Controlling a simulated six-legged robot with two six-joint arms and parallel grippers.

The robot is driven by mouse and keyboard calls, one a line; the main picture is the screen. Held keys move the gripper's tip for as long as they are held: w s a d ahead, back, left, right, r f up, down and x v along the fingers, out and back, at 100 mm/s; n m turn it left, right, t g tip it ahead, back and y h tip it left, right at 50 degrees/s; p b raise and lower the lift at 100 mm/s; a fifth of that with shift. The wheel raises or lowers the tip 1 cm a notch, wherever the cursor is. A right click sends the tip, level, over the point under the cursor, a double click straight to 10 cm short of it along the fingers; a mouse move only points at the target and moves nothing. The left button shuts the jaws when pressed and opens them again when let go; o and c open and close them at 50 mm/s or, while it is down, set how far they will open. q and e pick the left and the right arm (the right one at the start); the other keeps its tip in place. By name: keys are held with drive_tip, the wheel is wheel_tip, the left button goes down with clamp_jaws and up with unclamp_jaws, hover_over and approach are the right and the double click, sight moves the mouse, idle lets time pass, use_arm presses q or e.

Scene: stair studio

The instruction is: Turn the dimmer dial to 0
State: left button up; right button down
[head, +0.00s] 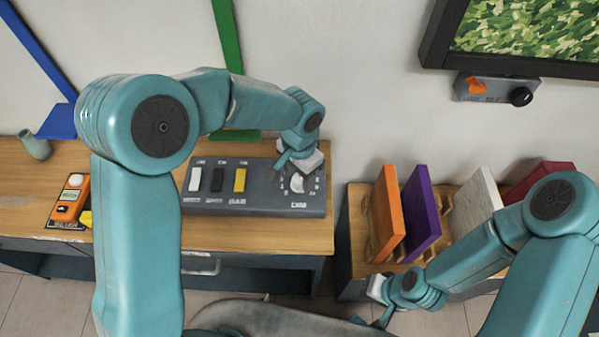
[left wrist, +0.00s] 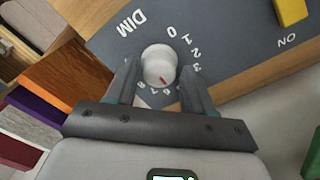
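The dimmer dial (head: 297,184) is a round white knob on the right end of a dark grey panel (head: 255,202). In the left wrist view the dial (left wrist: 159,66) has a red mark pointing toward the bottom of the picture, away from the 0 and toward the high numbers, partly hidden. My left gripper (head: 290,160) is above the dial. In the left wrist view its open fingers (left wrist: 160,72) stand on both sides of the knob, with small gaps visible. My right gripper (head: 384,314) is low in front of the right shelf; its opening is unclear.
White, black and yellow switches (head: 218,180) line the panel left of the dial. An orange device (head: 69,200) and a cup (head: 35,146) are farther left. Orange (head: 386,212) and purple (head: 421,212) boards stand on the right shelf. A screen (head: 525,28) hangs above.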

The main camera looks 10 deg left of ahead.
use_arm(q)
drive_tip(key=c, duration=0.7)
